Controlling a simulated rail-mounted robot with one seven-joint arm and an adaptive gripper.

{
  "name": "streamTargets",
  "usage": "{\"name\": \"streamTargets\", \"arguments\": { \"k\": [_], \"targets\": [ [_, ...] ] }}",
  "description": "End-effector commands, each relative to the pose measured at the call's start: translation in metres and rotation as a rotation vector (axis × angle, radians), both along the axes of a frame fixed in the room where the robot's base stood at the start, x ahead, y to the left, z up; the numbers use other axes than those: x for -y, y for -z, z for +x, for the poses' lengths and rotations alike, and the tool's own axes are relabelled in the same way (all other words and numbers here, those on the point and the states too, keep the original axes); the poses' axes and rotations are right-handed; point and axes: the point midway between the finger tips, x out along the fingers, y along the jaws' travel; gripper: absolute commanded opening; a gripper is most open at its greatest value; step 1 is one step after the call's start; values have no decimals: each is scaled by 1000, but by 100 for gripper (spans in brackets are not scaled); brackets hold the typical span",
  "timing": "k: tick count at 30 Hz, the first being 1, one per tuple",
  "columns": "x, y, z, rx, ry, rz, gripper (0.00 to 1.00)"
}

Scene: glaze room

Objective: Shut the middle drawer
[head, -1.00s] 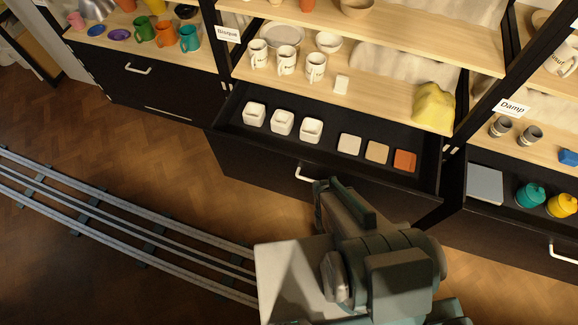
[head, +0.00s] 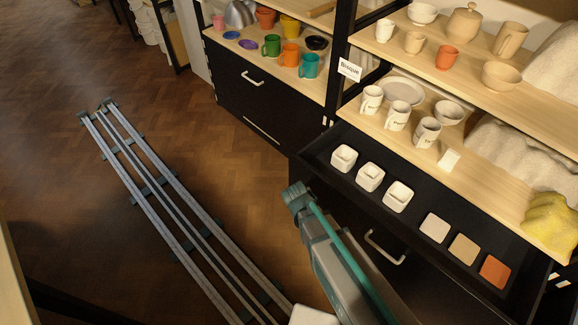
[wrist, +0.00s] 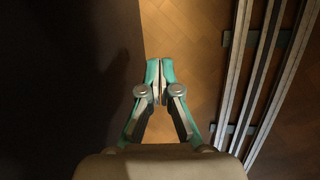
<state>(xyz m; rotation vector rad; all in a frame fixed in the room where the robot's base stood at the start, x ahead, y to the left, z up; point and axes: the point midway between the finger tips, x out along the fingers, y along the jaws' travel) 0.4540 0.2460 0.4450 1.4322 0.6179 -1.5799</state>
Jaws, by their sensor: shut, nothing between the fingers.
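The middle drawer (head: 414,210), below the Bisque shelf, stands pulled out. It is black, with a pale bar handle (head: 384,247) on its front. It holds three small white square pots (head: 370,177) and three tiles (head: 464,249) in white, tan and orange. My arm reaches in front of the drawer's left part and hides some of its front. My gripper (wrist: 160,80) shows in the wrist view, shut and empty, fingertips together above the floor. A dark surface fills the left of that view; I cannot tell which part of the furniture it is.
The left unit (head: 237,97) has its drawer shut. Shelves above the drawer carry mugs (head: 397,115), bowls and a yellow lump (head: 552,222). The floor between rails and units is clear.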

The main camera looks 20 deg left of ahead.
Motion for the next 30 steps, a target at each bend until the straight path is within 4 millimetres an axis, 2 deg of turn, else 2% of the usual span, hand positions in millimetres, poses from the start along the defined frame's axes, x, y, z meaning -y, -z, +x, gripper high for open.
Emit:
{"name": "streamTargets", "arguments": {
  "k": [1, 6, 12, 14, 16, 18, 24, 30],
  "targets": [
    [-29, -4, 12, 31, -100, -7, 0],
    [-108, -47, 34, 118, -456, -75, 0],
    [-186, -114, 48, 197, -866, -230, 0],
    [-203, -136, 52, 207, -987, -302, 0],
    [-211, -159, 60, 200, -1103, -390, 0],
    [-209, -175, 70, 171, -1196, -479, 0],
    [-198, -185, 78, 49, -1405, -666, 0],
    [-195, -183, 80, -9, -1487, -705, 0]
  ]
}}
